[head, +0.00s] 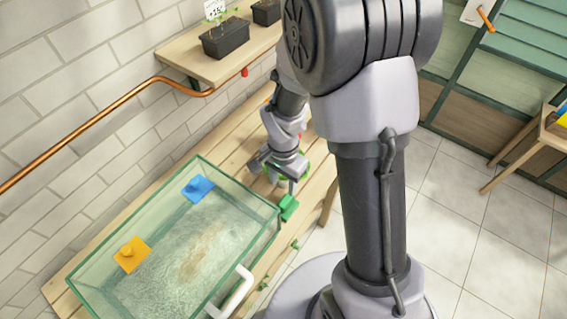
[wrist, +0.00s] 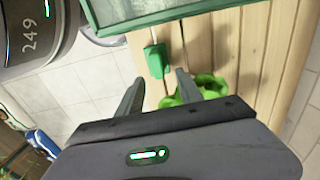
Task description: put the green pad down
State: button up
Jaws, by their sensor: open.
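The green pad (head: 288,207) is by the near right corner of the glass tank (head: 278,222), close to the bench's edge. In the wrist view the green pad (wrist: 156,62) appears to rest on the wooden slats, just beyond my fingertips. My gripper (wrist: 158,88) is open, its two fingers apart with nothing between them. In the head view my gripper (head: 284,178) is low over the bench, right behind the pad. Whether a finger touches the pad I cannot tell.
A blue pad (head: 198,189) and an orange-yellow pad (head: 131,256) are at the tank. A bright green object (wrist: 205,87) lies on the bench beside my right finger. A white handle (head: 236,290) is at the tank's front. A copper pipe (head: 98,116) runs along the wall.

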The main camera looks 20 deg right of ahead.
jog(key=s+a+r+n+t+p, duration=0.1)
jog(key=s+r, duration=0.1)
jog(key=r, duration=0.8)
jog(key=s+r+n+t, duration=0.2)
jog(key=r, duration=0.7)
jog(key=s+a+r+n+t+y, duration=0.2)
jog(key=s+r+n, duration=0.1)
jog(key=s+r, duration=0.5)
jog(key=shift+s+a+r+t, duration=0.2)
jog(key=shift+s+r+t, duration=0.15)
jog(key=shift+s, duration=0.4)
notch_tip(320, 180, down, 10)
jog(key=b, duration=1)
jog(key=shift+f, duration=0.15)
jog(key=shift+o, duration=0.3)
